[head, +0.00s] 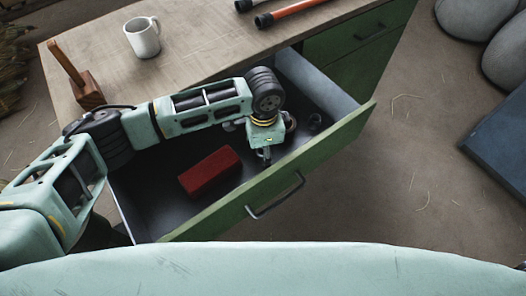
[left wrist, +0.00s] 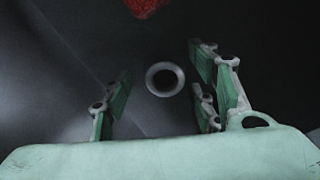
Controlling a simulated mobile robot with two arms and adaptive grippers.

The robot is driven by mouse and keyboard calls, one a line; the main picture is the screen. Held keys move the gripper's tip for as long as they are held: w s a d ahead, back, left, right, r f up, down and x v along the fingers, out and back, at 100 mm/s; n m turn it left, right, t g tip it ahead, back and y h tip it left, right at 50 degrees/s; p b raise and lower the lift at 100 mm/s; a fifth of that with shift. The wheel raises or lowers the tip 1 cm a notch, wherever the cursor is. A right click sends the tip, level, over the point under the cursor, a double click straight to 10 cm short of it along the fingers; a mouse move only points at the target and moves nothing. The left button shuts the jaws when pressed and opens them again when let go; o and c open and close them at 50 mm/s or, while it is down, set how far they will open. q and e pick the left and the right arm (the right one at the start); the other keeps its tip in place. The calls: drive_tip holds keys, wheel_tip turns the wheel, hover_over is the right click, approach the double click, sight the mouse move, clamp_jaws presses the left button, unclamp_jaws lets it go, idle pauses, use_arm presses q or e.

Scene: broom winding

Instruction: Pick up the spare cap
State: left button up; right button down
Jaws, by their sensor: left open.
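The spare cap appears to be the small dark ring-shaped piece (head: 315,121) on the drawer floor, near the drawer's right end. In the left wrist view a round grey ring with a dark centre (left wrist: 165,79) shows between the spread fingers, apart from them; I take it to be the same cap. My left gripper (head: 267,155) points down inside the open drawer, to the left of the cap in the head view. Its fingers (left wrist: 163,98) are open and empty. My right gripper is not in view.
The open green drawer (head: 225,214) also holds a red block (head: 210,173). A white mug (head: 143,37), a wooden piece with an upright handle (head: 88,90) and two rods, one orange (head: 298,10), are on the worktop. The drawer's front and side walls surround the gripper.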

use_arm(q)
drive_tip(key=c, duration=0.8)
drive_tip(key=shift+c, duration=0.2)
